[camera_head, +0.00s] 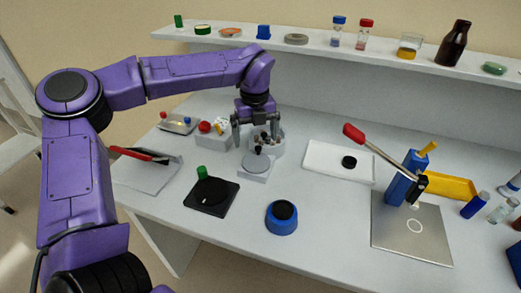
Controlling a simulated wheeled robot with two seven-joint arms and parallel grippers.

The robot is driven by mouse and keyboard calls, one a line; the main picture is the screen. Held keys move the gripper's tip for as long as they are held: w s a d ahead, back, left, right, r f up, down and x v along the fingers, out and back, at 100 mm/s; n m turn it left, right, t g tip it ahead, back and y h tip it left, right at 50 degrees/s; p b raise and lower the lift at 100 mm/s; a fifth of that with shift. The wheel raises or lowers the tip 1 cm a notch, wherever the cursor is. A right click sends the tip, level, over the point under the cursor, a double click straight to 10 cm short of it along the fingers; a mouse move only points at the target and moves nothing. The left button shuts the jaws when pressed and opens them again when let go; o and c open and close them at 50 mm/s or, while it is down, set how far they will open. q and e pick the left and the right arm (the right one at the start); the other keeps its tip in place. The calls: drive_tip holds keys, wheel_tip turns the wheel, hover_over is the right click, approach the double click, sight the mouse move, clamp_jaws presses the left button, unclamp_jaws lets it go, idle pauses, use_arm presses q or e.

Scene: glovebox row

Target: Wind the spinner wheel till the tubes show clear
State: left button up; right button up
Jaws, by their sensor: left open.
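A small spinner with a pale round bowl (279,146) stands near the middle back of the bench. Several dark tube tops show in the bowl, but they are too small to tell whether their contents are clear or cloudy. A grey disc (254,163), which looks like its wheel, sits on a pale block just in front of the bowl. My left gripper (254,146) points down there, open, its fingers apart above and beside the disc and the bowl's left side. I cannot tell whether they touch anything. My right gripper is not in view.
A black plate with a dial (212,195) and a blue round pot (282,220) stand in front. A white tray (315,161), a red-handled lever (355,134) and a grey plate (410,240) are to the right. A shelf (385,54) with bottles runs behind.

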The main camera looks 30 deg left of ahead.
sight(256, 160)
use_arm(q)
drive_tip(key=f, duration=0.7)
drive_tip(key=shift+w+a+p, duration=0.1)
drive_tip(key=shift+w+p, duration=0.1)
drive_tip(key=shift+p, duration=0.15)
drive_tip(key=shift+f, duration=0.35)
drive_tip(key=shift+s, duration=0.25)
drive_tip(key=shift+w, duration=0.1)
drive_tip(key=c, duration=0.8)
drive_tip(key=shift+o, duration=0.2)
